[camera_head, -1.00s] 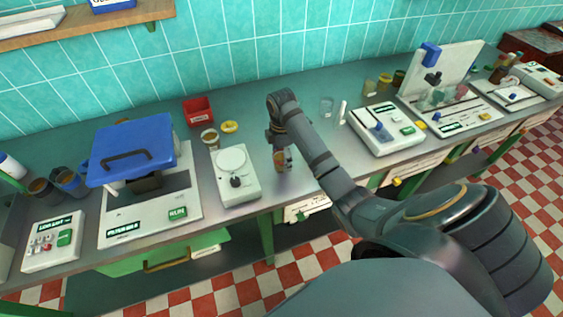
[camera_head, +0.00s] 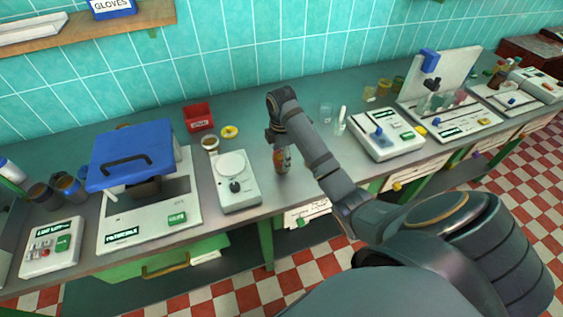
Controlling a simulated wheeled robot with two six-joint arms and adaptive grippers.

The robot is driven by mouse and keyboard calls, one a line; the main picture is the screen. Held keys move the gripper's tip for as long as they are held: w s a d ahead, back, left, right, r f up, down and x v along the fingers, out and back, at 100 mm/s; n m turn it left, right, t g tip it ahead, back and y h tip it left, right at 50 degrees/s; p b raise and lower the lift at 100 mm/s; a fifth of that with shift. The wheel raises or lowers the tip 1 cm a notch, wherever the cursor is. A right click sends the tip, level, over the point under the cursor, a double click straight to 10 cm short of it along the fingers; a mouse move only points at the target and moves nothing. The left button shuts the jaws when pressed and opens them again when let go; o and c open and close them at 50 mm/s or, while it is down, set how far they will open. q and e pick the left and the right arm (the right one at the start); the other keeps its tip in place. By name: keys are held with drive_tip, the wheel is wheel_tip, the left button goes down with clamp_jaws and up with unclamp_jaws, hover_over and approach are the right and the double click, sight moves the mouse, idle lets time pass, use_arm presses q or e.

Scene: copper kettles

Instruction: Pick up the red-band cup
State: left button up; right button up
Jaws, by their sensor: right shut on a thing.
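My right gripper (camera_head: 281,148) is over the counter, pointing down, right of the white scale. It is shut on a small orange-brown vessel (camera_head: 283,161), which shows just under the fingers near the counter's front. The fingers hide its upper part, and I cannot make out a red band on it or tell whether it touches the counter. Two dark cups stand at the far left, one plain-looking (camera_head: 40,194) and one with a blue part (camera_head: 68,186). My left gripper is not in view.
A white scale (camera_head: 238,190) stands left of my gripper, with a blue-lidded press (camera_head: 130,150) farther left. A small brown-filled cup (camera_head: 210,143), yellow ring (camera_head: 229,131) and red bin (camera_head: 198,116) are behind. Clear glassware (camera_head: 326,112) and a white device (camera_head: 386,134) stand to the right.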

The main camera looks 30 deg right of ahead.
drive_tip(key=s+a+r+p, duration=0.5)
drive_tip(key=s+r+p, duration=0.6)
drive_tip(key=s+p, duration=0.2)
drive_tip(key=shift+p, duration=0.45)
drive_tip(key=shift+s, duration=0.1)
